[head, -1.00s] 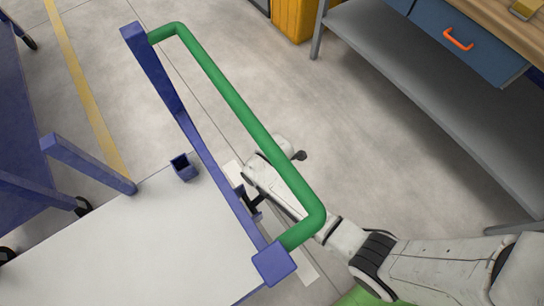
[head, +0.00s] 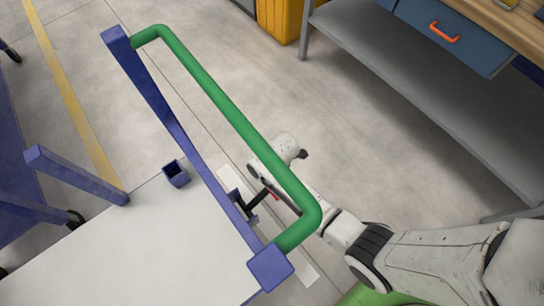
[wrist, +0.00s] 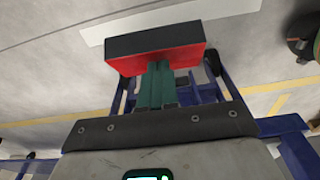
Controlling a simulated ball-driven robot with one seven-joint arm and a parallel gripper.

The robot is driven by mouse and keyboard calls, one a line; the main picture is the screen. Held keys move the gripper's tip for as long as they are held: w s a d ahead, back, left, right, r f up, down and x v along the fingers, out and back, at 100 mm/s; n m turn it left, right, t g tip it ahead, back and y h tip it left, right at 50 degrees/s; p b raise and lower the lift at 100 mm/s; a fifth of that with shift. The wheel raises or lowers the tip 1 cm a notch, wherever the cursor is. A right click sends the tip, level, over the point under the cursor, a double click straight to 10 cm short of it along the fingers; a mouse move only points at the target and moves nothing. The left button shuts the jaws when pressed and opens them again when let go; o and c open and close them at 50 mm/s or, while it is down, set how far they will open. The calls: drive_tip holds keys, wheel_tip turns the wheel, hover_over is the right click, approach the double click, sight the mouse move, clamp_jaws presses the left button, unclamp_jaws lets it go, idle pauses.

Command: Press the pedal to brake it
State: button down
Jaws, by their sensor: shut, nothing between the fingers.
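The pedal (wrist: 155,50), a block with a black top face and a red front face, is at the upper middle of the wrist view. In the head view a small red bit of the pedal (head: 275,197) shows beside the cart's lower frame, partly hidden by the green handle and my arm. My gripper (wrist: 158,68) has its teal fingers shut and empty, with the tips at the pedal's red face. I cannot tell whether they touch it. The cart (head: 130,245) has a white deck, blue posts and a green push handle (head: 225,105).
A grey workbench shelf (head: 420,105) with a blue drawer stands at the upper right. A yellow cabinet (head: 279,20) is behind. Another blue cart (head: 75,175) is at the left. Grey floor between the cart and bench is clear.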

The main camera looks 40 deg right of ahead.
drive_tip(key=d+f+y+b, duration=0.2)
drive_tip(key=f+b, duration=0.4)
drive_tip(key=d+f+y+b, duration=0.3)
drive_tip(key=f+b, duration=0.3)
drive_tip(key=shift+s+d+y, duration=0.15)
drive_tip(key=shift+d+y, duration=0.1)
drive_tip(key=shift+y, duration=0.05)
drive_tip(key=shift+s+f+b, duration=0.15)
drive_tip(key=shift+f+b, duration=0.15)
drive_tip(key=shift+b, duration=0.05)
drive_tip(key=shift+r, duration=0.1)
